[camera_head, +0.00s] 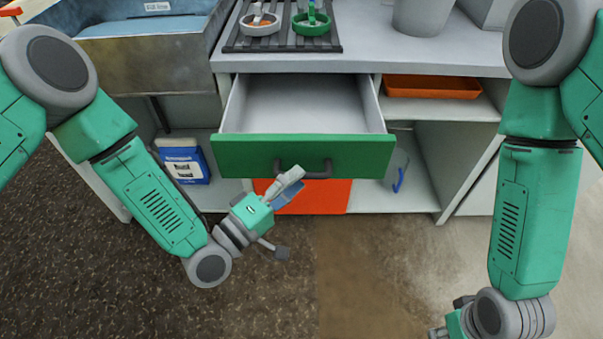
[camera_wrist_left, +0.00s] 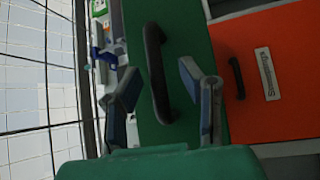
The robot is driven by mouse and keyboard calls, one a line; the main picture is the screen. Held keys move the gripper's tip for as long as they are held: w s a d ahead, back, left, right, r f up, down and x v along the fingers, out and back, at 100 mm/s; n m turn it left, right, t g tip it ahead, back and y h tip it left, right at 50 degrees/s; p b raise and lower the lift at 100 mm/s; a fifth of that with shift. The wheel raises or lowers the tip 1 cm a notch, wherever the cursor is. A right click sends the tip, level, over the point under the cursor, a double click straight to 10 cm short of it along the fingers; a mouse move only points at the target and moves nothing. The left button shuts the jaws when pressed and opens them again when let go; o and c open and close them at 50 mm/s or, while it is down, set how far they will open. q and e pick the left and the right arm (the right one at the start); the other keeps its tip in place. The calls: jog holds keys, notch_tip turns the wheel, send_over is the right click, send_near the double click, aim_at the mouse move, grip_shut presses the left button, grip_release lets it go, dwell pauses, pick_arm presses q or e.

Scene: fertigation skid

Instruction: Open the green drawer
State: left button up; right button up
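The green drawer (camera_head: 305,155) is pulled well out from under the grey counter in the head view, and its pale inside looks empty. Its dark bar handle (camera_head: 318,174) is on the front face. My right gripper (camera_head: 448,328) is at the bottom edge, mostly cut off, far from the drawer.
An orange drawer (camera_head: 325,196) is shut below the green one. An orange tray (camera_head: 432,87) lies on the shelf to the right. A blue and white container (camera_head: 185,161) stands at the left. A black rack (camera_head: 284,40) is on the counter. Floor in front is clear.

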pick_arm(q)
jog(key=v, duration=1)
jog(key=shift+w+f, duration=0.1)
jog(key=shift+f, duration=0.05)
jog(key=s+a+f+m+g+y+p, duration=0.45)
jog(key=s+a+f+g+y, duration=0.2)
jog(key=f, duration=0.25)
jog(key=s+a+m+g+y+p, duration=0.1)
jog(key=s+a+m+g+y, duration=0.2)
jog(key=s+a+g+y, duration=0.3)
jog(key=s+a+y, duration=0.1)
jog(key=s+a, duration=0.4)
jog(key=a, duration=0.2)
jog(key=shift+w+f+g+y, duration=0.15)
jog(key=shift+f+g+y, duration=0.05)
jog(key=shift+g+y, duration=0.05)
